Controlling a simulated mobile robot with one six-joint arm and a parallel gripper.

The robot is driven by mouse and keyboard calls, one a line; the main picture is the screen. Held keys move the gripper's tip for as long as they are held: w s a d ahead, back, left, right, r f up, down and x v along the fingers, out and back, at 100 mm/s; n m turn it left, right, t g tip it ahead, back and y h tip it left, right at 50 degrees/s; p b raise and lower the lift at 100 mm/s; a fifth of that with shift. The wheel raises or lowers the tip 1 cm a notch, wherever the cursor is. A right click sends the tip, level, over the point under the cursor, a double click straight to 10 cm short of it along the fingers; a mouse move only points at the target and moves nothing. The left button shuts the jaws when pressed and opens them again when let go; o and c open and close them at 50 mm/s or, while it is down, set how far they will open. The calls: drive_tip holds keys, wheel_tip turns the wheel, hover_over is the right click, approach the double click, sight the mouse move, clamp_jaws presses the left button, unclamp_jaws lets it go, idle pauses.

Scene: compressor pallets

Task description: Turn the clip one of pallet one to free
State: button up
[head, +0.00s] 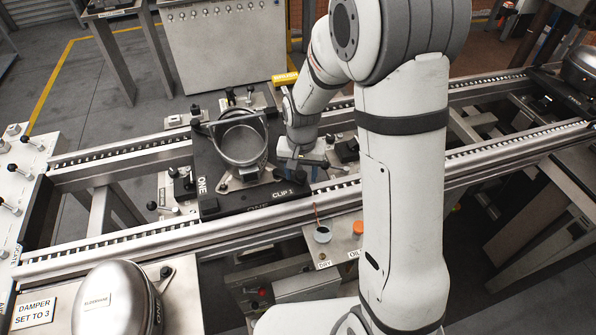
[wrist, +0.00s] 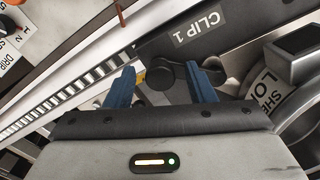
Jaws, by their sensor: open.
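Pallet one (head: 208,172) is a dark plate marked ONE on the conveyor, with a round metal shell (head: 240,148) on it. A CLIP 1 label (head: 283,193) is on its front edge; the same label (wrist: 194,29) shows in the wrist view. Clip one (wrist: 160,73), a dark lever with rounded ends, lies near that label. My gripper (wrist: 164,84) has two blue fingers spread apart, one to each side of the clip's dark knob. The fingers do not appear closed on it. In the head view my gripper (head: 296,170) is low at the pallet's right side, partly hidden by my wrist.
Conveyor rails (head: 110,247) run along the front and back of the pallet. A metal compressor dome (head: 117,300) sits at front left.

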clamp_jaws()
idle(0.6)
